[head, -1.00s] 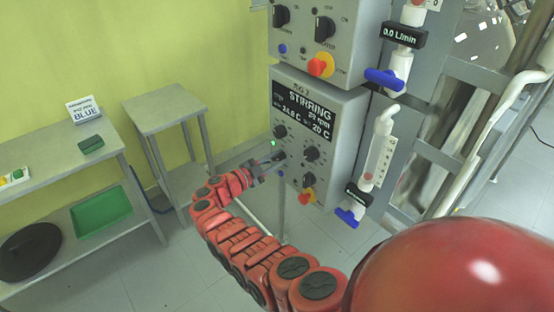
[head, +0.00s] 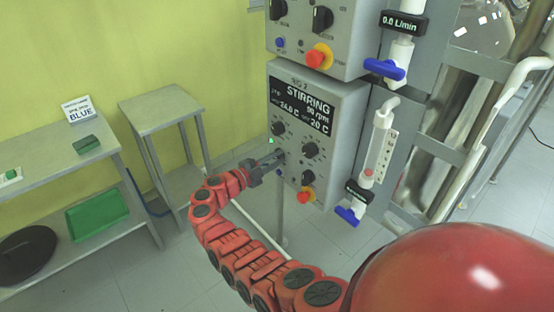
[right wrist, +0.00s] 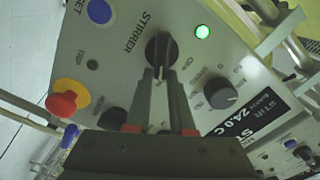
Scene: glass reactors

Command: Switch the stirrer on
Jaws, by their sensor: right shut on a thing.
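The grey control box (head: 345,112) hangs on the rig, and its display (head: 302,104) reads STIRRING with an rpm figure that looks like 98. In the right wrist view the black stirrer knob (right wrist: 158,48) sits beside the word STIRRER. Its pointer lies roughly along my fingers. My right gripper (right wrist: 160,78) is shut on this knob. A green lamp (right wrist: 203,31) beside the knob is lit; it also shows in the head view (head: 271,141). In the head view my right gripper (head: 275,160) reaches the panel's lower left and largely hides the knob. My left gripper is out of view.
A red emergency button on a yellow base (right wrist: 63,103) and a blue button (right wrist: 99,11) are near the knob. A second box (head: 345,30) hangs above. Blue-handled valves (head: 385,68) are at the right. A small table (head: 165,105) and a shelf unit (head: 50,160) stand left.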

